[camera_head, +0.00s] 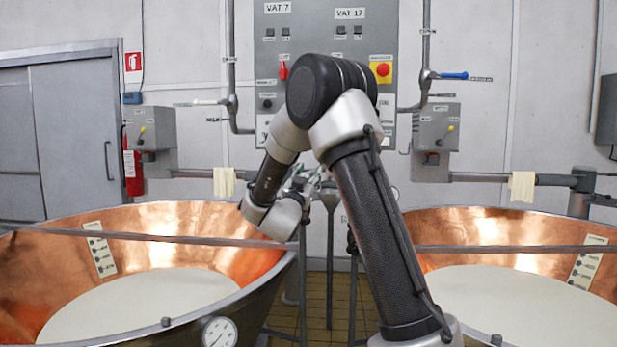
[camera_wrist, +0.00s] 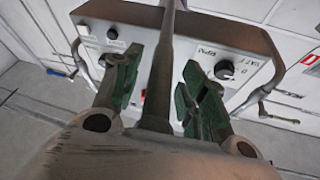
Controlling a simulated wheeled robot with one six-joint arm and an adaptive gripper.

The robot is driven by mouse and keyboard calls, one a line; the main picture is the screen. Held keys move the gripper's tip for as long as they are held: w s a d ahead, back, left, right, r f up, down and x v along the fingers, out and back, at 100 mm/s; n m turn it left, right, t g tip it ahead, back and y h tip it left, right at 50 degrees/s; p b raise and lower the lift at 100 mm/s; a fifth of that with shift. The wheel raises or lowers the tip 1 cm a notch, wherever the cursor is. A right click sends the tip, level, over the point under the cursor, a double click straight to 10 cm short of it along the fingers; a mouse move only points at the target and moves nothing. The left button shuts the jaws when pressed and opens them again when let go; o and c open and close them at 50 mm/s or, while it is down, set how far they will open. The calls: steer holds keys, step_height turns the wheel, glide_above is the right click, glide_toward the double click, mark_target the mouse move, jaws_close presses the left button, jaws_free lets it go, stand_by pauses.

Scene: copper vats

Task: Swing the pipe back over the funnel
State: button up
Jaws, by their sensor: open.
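My gripper (camera_wrist: 158,85) is open in the wrist view, its green-padded fingers spread apart. A grey pipe-like bar (camera_wrist: 166,55) runs between the fingers from the top edge down to the gripper body. I cannot tell whether it touches either finger, and the fingers are not closed on it. In the head view my gripper (camera_head: 312,180) is mostly hidden behind my arm, between the two vats. A grey funnel-like shape on a thin stem (camera_head: 330,200) shows just right of it. The full pipe and its outlet are hidden there.
Copper vats holding white liquid stand left (camera_head: 175,213) and right (camera_head: 470,228), with grey bars across them. The control panel (camera_head: 330,28) is on the wall behind. Lever valves, one with a blue handle (camera_head: 453,76), flank it. Stand legs fill the gap between the vats.

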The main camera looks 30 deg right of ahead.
jaws_close()
steer(key=s+d+n+t+y, duration=0.1)
steer(key=s+d+t+y, duration=0.1)
steer(key=s+d, duration=0.1)
steer(key=shift+s+d+n, duration=0.3)
steer(key=shift+s+d, duration=0.1)
steer(key=shift+d, duration=0.5)
jaws_free()
